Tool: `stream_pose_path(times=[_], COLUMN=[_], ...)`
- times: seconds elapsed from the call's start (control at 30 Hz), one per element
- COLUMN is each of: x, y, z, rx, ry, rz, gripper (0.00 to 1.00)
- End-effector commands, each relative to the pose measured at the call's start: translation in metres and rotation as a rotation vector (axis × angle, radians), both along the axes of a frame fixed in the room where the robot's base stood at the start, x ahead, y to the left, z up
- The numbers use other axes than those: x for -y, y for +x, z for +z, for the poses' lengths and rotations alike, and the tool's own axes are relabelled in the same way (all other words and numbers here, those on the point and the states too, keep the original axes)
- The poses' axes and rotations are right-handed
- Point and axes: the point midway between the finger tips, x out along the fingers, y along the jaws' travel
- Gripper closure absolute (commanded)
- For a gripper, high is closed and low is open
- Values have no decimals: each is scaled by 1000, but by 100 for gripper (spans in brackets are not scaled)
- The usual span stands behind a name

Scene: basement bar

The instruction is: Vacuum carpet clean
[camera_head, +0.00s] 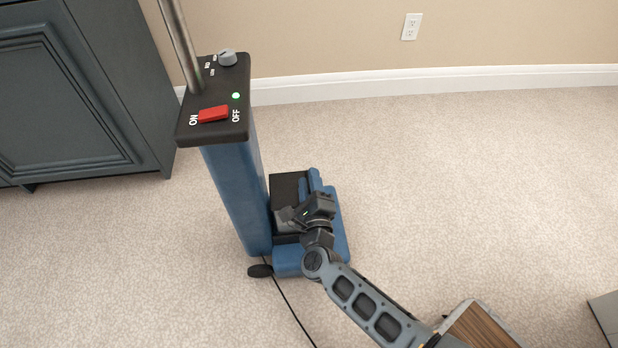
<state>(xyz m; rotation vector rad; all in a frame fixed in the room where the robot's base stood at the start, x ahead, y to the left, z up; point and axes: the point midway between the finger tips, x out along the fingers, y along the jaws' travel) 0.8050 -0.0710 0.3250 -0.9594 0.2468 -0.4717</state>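A blue upright vacuum cleaner (232,190) stands on the beige carpet (420,190), left of centre. Its black top panel has a red rocker switch (213,113) between the labels ON and OFF, a lit green light (236,96) and a grey knob (228,58). A metal handle tube (180,45) rises from the panel out of view. My gripper (288,214) is in front of the vacuum's low blue and black base (333,225) and hides part of it. I cannot tell whether it touches the base or whether its fingers are open.
A dark blue-grey cabinet (70,95) stands at the left against the wall. A white socket (411,27) is on the wall above the white baseboard (430,82). A black cord (290,310) runs forward from the vacuum. The carpet at right is mostly clear.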

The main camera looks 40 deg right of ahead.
Motion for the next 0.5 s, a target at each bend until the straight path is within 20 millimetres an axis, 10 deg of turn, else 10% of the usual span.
stream_pose_path(times=[0.5], x=[-33], y=[-59], z=[-2], rx=[-7], ry=[1], rz=[4], gripper=[60])
